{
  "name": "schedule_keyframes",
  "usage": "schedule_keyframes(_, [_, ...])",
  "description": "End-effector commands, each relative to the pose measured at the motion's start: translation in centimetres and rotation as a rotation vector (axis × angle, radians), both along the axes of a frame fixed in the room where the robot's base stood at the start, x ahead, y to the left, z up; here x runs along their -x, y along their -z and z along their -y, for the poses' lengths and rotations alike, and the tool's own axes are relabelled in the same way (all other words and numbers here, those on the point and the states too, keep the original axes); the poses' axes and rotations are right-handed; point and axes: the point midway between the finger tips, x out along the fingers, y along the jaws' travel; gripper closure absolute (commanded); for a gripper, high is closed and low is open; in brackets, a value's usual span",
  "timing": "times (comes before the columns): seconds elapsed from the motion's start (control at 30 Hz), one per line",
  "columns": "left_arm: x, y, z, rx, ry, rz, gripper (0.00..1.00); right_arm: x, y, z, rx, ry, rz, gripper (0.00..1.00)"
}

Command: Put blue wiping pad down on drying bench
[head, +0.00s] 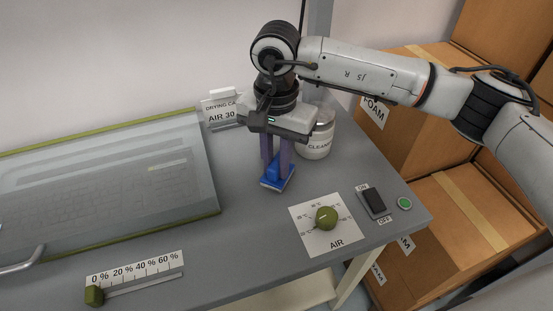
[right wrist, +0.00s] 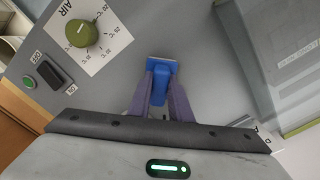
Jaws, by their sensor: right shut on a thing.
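The blue wiping pad (head: 277,176) is a small blue block with a pale base edge, low over the grey drying bench (head: 240,250). It also shows in the right wrist view (right wrist: 161,70). My right gripper (head: 277,163) points down and is shut on the pad, with one purple finger on each side of it. I cannot tell for sure whether the pad's base touches the bench top. My left gripper is not in view.
A clear-lidded case (head: 120,185) over a keyboard lies to the left. A white cleaner tub (head: 316,143) and a drying sign (head: 222,112) stand behind. The AIR dial (head: 326,217) and a black switch (head: 374,200) are at right; bench between is clear.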

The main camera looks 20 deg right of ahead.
Motion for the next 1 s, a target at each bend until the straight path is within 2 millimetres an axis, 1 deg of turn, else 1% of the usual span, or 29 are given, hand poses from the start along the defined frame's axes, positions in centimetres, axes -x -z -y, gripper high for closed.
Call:
schedule_keyframes(0.17, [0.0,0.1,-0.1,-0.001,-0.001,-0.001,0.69,0.0,0.0,0.0,0.0,0.0,0.001,1.0])
schedule_keyframes(0.27, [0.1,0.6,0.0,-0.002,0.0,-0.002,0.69,0.0,0.4,0.0,0.0,0.0,0.001,1.0])
schedule_keyframes(0.3, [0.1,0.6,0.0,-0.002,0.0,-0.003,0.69,0.0,0.4,0.0,0.0,0.0,0.001,0.8])
schedule_keyframes(0.37, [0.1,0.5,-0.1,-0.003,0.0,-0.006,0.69,0.0,0.2,0.0,0.0,0.0,0.001,0.7])
schedule_keyframes(0.4, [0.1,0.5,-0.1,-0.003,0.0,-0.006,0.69,0.0,0.3,0.0,0.0,0.0,0.001,0.64])
schedule_keyframes(0.67, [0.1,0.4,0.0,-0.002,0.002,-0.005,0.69,0.0,0.2,0.0,0.0,0.0,0.0,0.63])
schedule_keyframes(0.77, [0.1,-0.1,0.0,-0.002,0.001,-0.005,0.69,0.0,-0.3,0.0,-0.001,0.0,0.001,0.63])
schedule_keyframes(0.8, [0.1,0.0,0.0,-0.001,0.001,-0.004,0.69,-0.1,-0.5,0.0,0.0,0.0,0.003,0.63])
schedule_keyframes(0.87, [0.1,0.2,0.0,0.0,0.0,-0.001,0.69,-0.2,-1.3,0.0,-0.002,0.0,0.006,0.63])
schedule_keyframes(1.0, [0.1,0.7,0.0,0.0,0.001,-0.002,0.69,-0.2,-4.2,-0.1,-0.002,-0.001,0.006,0.63])
